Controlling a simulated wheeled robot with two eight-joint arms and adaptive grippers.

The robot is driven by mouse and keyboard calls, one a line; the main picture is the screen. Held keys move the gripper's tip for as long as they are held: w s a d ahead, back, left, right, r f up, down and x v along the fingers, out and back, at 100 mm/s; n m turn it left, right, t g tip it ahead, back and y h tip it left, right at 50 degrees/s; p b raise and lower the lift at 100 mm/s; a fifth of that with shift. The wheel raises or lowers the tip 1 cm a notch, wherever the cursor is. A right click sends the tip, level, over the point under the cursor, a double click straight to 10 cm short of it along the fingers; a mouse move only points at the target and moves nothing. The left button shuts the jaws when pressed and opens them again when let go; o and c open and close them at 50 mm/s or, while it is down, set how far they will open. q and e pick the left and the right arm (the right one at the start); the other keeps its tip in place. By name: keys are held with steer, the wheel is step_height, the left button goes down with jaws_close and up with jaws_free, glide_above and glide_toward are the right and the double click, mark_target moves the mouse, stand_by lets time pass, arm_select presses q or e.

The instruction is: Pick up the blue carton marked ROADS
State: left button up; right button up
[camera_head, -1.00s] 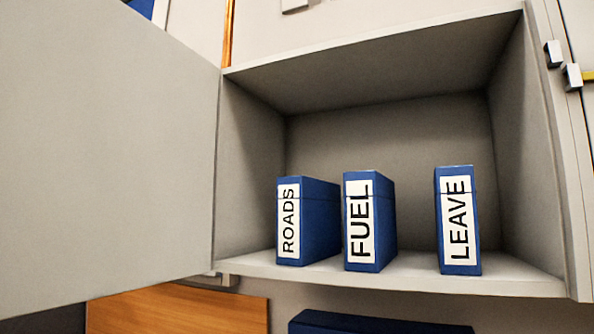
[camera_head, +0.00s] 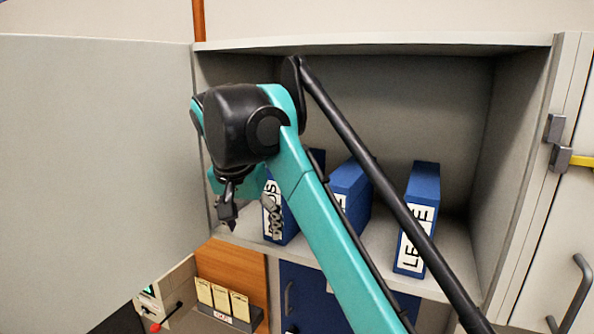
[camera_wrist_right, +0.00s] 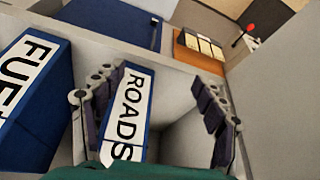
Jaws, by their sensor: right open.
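The blue carton marked ROADS (camera_head: 285,226) stands at the left of the open cabinet's shelf, its label partly covered by my right arm in the head view. My right gripper (camera_head: 228,212) is just left of it, in front of the shelf, and points downward. In the right wrist view the ROADS carton (camera_wrist_right: 131,112) shows close beside the left-hand finger of my open gripper (camera_wrist_right: 160,85), on the inner side. Empty space lies between the carton and the right-hand finger. I cannot tell how far the carton reaches between the fingers. My left gripper is not in view.
The blue FUEL carton (camera_head: 350,190) stands right of ROADS, and the LEAVE carton (camera_head: 424,190) farther right. The open cabinet door (camera_head: 95,170) is close to my gripper on the left. A wooden board with yellowish cards (camera_head: 222,298) is below.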

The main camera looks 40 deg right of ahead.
steer(key=w+d+r+m+p, duration=0.1)
steer(key=d, duration=0.4)
steer(key=w+d+m+p, duration=0.1)
steer(key=w+d, duration=0.1)
steer(key=d, duration=0.2)
steer(key=w+d+r+g+p, duration=0.1)
steer(key=d, duration=0.4)
steer(key=shift+w+d+r+m+h, duration=0.25)
steer(key=shift+d+r+m+h, duration=0.05)
steer(key=shift+r+m+h, duration=0.1)
steer(key=shift+s+a+r, duration=0.1)
steer(key=shift+s+a, duration=0.1)
steer(key=shift+a, duration=0.1)
steer(key=shift+c, duration=0.4)
steer(key=c, duration=0.6)
jaws_close()
steer(key=shift+r, duration=0.1)
